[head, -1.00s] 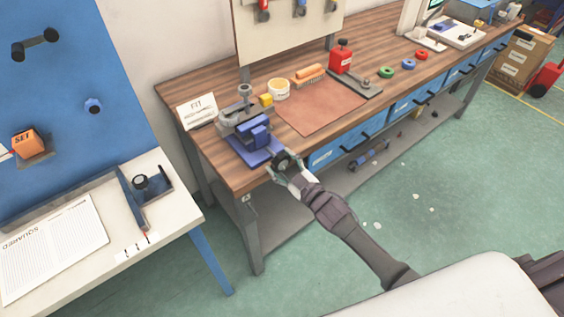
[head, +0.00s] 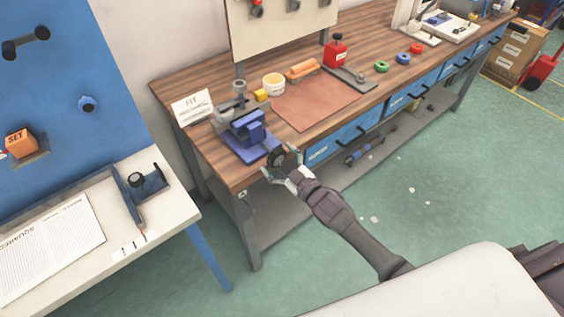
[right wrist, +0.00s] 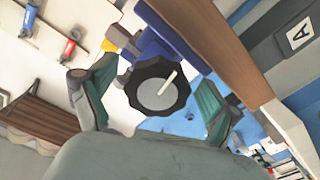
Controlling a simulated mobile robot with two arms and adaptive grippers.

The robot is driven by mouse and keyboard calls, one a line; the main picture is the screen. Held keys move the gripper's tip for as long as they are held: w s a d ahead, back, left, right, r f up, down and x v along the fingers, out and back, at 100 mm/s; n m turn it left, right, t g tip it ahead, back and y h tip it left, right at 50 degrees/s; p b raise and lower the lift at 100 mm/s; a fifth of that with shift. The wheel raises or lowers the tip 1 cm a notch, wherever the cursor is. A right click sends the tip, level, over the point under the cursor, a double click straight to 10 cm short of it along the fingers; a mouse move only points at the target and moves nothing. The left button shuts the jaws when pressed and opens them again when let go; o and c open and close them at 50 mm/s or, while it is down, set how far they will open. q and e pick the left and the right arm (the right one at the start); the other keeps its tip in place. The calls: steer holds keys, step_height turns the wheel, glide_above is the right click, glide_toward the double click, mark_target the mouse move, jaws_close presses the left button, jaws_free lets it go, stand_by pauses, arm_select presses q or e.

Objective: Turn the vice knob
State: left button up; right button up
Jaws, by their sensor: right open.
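The blue vice (head: 242,135) stands on the near left corner of the wooden workbench. Its round black knob (head: 277,156) faces me at the bench's front edge. In the right wrist view the knob (right wrist: 158,87) is black with a grey centre and a white pointer line tilted to the upper right. My right gripper (head: 281,162) is open, with its fingers on either side of the knob. In the right wrist view the fingers (right wrist: 155,105) show gaps to the knob on both sides. My left gripper is not in view.
A white table (head: 165,212) stands at left. Green floor lies open at right.

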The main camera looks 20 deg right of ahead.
steer(key=v, duration=1.2)
